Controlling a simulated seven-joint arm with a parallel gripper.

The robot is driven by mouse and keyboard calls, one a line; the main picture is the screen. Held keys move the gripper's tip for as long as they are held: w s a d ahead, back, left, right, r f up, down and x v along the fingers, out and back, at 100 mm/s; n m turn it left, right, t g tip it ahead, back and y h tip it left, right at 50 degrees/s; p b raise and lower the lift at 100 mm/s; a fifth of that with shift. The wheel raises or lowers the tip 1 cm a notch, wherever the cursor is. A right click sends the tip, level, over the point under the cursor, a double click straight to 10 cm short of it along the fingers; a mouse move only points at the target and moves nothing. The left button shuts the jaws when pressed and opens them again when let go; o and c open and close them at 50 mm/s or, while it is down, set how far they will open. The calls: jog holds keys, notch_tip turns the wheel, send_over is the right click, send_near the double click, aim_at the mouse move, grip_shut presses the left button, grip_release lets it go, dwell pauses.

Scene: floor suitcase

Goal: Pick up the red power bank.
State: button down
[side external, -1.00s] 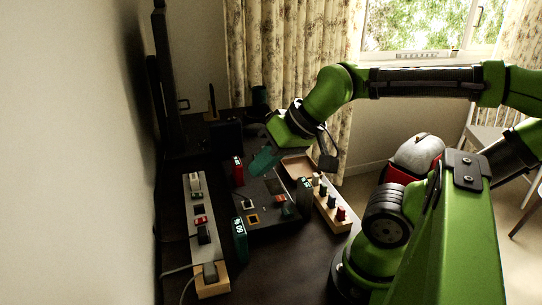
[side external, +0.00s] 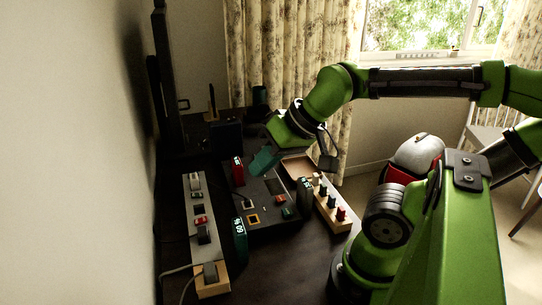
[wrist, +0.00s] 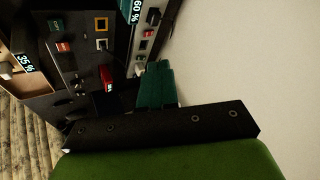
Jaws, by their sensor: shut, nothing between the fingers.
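The red power bank (side external: 238,172) stands upright at the far left part of the dark board, with a small lit display at its top. In the wrist view the red power bank (wrist: 105,76) is left of the fingers. My gripper (side external: 262,162) has teal fingers and is to the right of the red power bank in the side view, apart from it. In the wrist view my gripper's fingers (wrist: 156,84) are together, with nothing held. The fingertips' height above the board is hard to judge.
A teal power bank (side external: 240,240) reading 60% stands at the near left. Another dark power bank (side external: 304,196) stands at right, beside a wooden rack of knobs (side external: 332,212). A power strip (side external: 206,240) with plugs runs along the left. Small parts lie on the board (side external: 272,228).

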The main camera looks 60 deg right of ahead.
jog(key=c, duration=1.8)
grip_release()
jog(key=o, duration=1)
